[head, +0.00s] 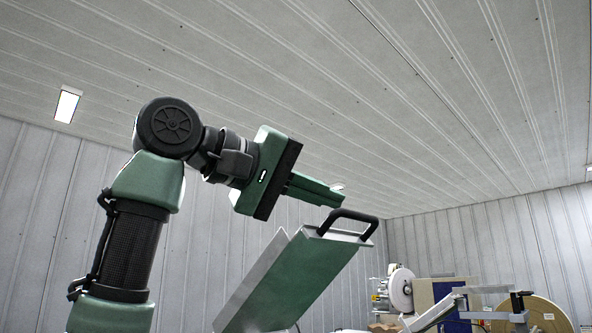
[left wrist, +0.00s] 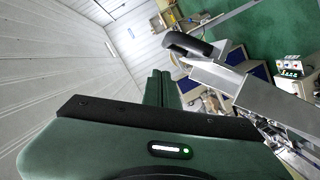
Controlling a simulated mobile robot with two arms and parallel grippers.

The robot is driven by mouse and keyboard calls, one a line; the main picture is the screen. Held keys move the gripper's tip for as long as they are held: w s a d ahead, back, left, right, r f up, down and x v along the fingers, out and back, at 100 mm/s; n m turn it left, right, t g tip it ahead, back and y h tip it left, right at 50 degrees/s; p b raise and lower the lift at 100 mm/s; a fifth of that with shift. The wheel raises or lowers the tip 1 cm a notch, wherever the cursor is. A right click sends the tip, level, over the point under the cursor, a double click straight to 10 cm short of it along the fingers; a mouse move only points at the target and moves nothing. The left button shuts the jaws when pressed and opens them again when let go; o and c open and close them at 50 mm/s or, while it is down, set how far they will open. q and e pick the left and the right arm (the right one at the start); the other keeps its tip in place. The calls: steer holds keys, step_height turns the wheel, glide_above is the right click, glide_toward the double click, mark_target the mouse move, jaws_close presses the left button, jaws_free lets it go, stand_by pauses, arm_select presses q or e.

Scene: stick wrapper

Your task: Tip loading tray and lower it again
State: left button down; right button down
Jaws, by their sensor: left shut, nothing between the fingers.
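The loading tray (head: 290,285) shows in the head view as a green and silver panel, tilted steeply with its upper end raised. A black handle (head: 350,217) sits on that upper end. My left gripper (head: 338,199) is shut and empty, with its fingertips just above and left of the handle. In the left wrist view, the shut fingers (left wrist: 161,76) point towards the scene. The handle (left wrist: 188,44) and the tray's metal edge (left wrist: 215,75) lie to their right. I cannot tell whether the fingers touch the handle. My right gripper is not in view.
A machine with a white reel (head: 400,289) and a large brown roll (head: 545,315) stand at the lower right in the head view. A green floor (left wrist: 280,25) shows in the left wrist view.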

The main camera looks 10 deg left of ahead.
arm_select(q)
steer(key=shift+s+d+f, duration=0.45)
steer(key=shift+s+f, duration=0.05)
steer(key=shift+f, duration=0.15)
steer(key=shift+s+d+f, duration=0.2)
steer(key=shift+s+f, duration=0.1)
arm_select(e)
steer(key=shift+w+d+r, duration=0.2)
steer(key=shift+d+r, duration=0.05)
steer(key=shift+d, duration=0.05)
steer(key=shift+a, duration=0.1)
